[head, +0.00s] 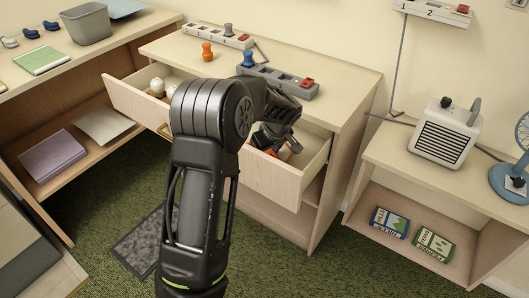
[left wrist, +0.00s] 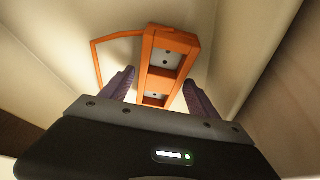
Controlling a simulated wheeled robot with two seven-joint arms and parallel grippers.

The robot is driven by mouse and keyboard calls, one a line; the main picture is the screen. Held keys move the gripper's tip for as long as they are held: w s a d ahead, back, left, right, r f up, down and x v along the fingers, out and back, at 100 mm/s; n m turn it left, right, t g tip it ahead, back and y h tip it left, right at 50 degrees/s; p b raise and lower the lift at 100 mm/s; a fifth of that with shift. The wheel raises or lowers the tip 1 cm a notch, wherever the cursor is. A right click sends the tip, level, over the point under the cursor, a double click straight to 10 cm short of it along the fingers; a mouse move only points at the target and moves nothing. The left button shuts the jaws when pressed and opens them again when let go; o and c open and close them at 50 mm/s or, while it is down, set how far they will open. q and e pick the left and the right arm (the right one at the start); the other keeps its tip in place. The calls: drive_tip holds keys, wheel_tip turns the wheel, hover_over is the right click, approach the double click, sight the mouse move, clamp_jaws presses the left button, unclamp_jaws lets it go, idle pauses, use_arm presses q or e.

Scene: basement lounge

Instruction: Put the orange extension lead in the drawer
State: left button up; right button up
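The orange extension lead (left wrist: 166,62) lies inside the open right-hand drawer (head: 285,183), its block and loop of cable showing in the left wrist view. In the head view only a bit of orange (head: 294,147) shows beside my gripper. My left gripper (head: 273,142) reaches down into this drawer. In the left wrist view its two dark fingers (left wrist: 160,78) stand apart, one on each side of the lead's block, with gaps visible, so it is open. My forearm hides part of the drawers. My right gripper is not in view.
A left drawer (head: 135,103) is also open and holds white round things (head: 157,88). On the cabinet top are a grey power strip (head: 272,80), a white strip (head: 226,38), an orange plug (head: 207,51) and a blue plug (head: 248,59). A heater (head: 444,134) stands at right.

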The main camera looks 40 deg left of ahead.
use_arm(q)
drive_tip(key=shift+o, duration=0.6)
drive_tip(key=shift+r, duration=0.2)
drive_tip(key=shift+d+r, duration=0.15)
drive_tip(key=shift+r, duration=0.15)
drive_tip(key=v, duration=1.1)
drive_tip(key=shift+p, duration=0.3)
drive_tip(key=shift+r, duration=0.2)
